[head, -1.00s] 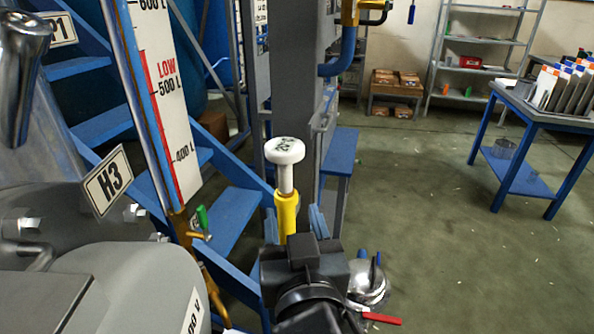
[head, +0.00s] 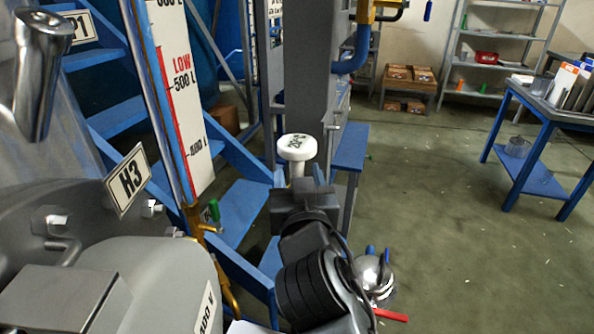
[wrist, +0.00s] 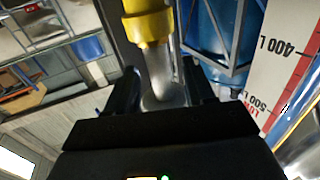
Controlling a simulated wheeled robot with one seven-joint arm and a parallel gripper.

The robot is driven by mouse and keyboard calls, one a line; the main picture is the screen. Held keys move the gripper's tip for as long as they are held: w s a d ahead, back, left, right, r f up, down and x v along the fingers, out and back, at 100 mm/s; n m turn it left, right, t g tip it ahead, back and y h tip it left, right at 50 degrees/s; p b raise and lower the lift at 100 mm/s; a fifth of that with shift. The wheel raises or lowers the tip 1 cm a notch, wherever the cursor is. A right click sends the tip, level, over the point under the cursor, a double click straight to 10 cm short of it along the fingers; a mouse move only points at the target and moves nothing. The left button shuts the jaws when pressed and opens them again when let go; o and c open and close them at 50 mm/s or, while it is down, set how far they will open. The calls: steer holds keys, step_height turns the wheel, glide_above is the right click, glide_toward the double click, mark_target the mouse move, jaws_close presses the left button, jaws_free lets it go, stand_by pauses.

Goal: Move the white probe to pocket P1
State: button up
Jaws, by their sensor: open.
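The white probe (head: 297,147) shows in the head view as a round white head with dark marking on a pale shaft. My gripper (head: 297,180) is just below that head and hides the lower part of the probe. In the wrist view, the pale shaft (wrist: 160,75) runs between the two dark fingers of my gripper (wrist: 161,88), which are open, with a yellow sleeve (wrist: 148,25) beyond them. Whether either finger touches the shaft cannot be told.
Blue stairs (head: 240,210) and a level scale (head: 182,100) stand beside the grey column (head: 318,80).

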mark_target(299, 154)
steer(key=shift+w, duration=0.2)
jaws_close()
stand_by(1.2)
steer(key=shift+r+p, duration=1.75)
steer(key=shift+r, duration=0.8)
steer(key=shift+r+p, duration=1.7)
steer(key=shift+r, duration=0.8)
steer(key=s+r+p, duration=0.1)
steer(key=s+r, duration=0.2)
steer(key=s, duration=0.3)
steer(key=shift+p, duration=0.35)
